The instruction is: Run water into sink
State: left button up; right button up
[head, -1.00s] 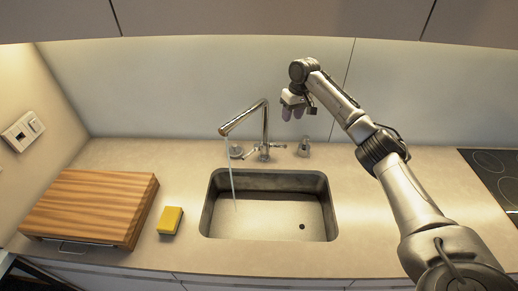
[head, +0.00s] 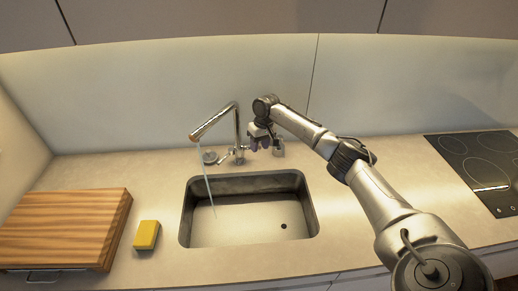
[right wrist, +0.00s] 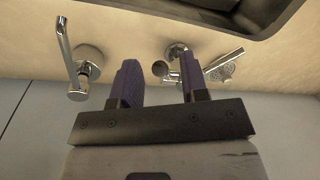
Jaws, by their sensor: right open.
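The chrome faucet (head: 237,130) stands behind the sink (head: 250,226), its spout angled over the left part of the basin. A thin stream of water (head: 206,182) falls from the spout into the sink. A small lever (head: 225,157) is at the faucet's base. My right gripper (head: 262,143) is open and empty, low behind the sink, just right of the faucet. In the right wrist view its two purple fingers (right wrist: 160,78) are apart, with the faucet (right wrist: 215,70) by the right finger; whether they touch is unclear. My left gripper is out of view.
A chrome soap dispenser (head: 278,148) stands right of the faucet, close to my right gripper. A cutting board (head: 65,225) and a yellow sponge (head: 146,235) lie left of the sink. A cooktop (head: 480,165) is at the right. The back wall is close behind.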

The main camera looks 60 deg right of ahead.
jog(key=shift+w+a+f, duration=0.1)
jog(key=shift+f, duration=0.6)
jog(key=shift+c, duration=0.4)
grip_shut()
